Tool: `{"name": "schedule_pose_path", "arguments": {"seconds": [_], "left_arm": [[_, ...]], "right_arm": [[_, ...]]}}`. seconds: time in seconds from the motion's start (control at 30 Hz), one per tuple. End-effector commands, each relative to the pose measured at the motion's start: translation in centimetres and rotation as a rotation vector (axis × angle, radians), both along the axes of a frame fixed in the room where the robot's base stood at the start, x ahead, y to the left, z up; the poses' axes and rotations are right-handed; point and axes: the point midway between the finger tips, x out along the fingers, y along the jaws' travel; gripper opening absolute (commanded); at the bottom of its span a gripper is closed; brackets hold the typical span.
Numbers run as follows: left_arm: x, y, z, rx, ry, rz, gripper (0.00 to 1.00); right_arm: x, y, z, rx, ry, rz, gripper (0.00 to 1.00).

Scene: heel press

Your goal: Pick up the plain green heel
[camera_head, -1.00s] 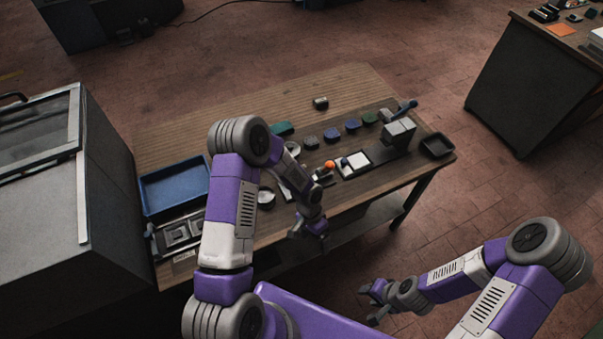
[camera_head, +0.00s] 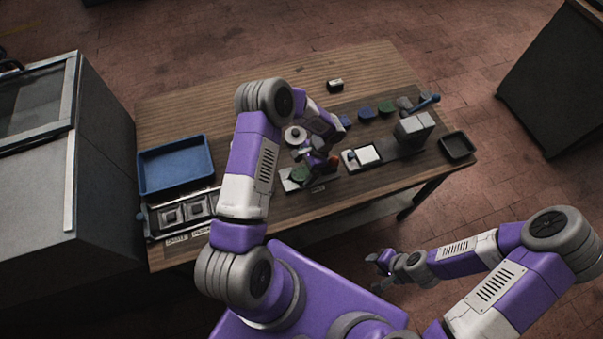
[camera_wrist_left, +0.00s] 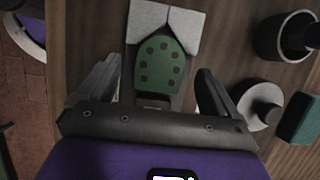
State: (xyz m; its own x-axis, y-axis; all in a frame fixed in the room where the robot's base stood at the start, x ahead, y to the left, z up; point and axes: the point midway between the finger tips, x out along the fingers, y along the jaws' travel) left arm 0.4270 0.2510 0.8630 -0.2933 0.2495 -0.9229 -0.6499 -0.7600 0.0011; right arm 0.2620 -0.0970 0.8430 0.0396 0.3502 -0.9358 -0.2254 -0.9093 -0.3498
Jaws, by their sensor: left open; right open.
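A green heel (camera_wrist_left: 160,60) with several dark dots lies in a pale grey holder (camera_wrist_left: 150,18) in the left wrist view. In the head view a green piece (camera_head: 300,174) shows beside my left gripper (camera_head: 312,160). In the left wrist view the two fingers of my left gripper (camera_wrist_left: 160,75) stand apart, one on each side of the dotted heel, holding nothing. A plain-looking teal-green block (camera_wrist_left: 302,118) is partly cut off at the right edge. My right gripper (camera_head: 383,262) is open and empty, away from the table's front edge.
A blue tray (camera_head: 176,138) is at the table's left. A row of blue and green pieces (camera_head: 365,112) lies toward the right, near a grey press block (camera_head: 413,128) and a black tray (camera_head: 458,157). A round pale disc (camera_wrist_left: 260,103) is right of the left fingers.

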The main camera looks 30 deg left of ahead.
Motion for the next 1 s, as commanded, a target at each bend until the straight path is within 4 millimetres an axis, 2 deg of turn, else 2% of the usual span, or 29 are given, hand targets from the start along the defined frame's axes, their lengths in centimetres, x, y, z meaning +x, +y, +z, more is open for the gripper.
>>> {"name": "schedule_pose_path", "arguments": {"seconds": [0.13,0.4,0.8,1.0], "left_arm": [[-0.4,0.3,-1.4,-0.001,0.000,0.001,0.93],[-0.5,0.4,-1.6,-0.001,-0.002,0.001,0.92],[-0.5,0.4,-1.6,-0.001,-0.002,0.001,0.30],[-0.4,0.4,-1.6,-0.001,-0.002,0.001,0.29]], "right_arm": [[0.0,0.0,0.1,0.000,0.000,0.000,0.43],[0.0,0.0,0.1,0.000,0.000,0.000,0.43],[0.0,0.0,0.1,0.000,0.000,0.000,0.43],[0.0,0.0,0.1,0.000,0.000,0.000,0.43]]}}
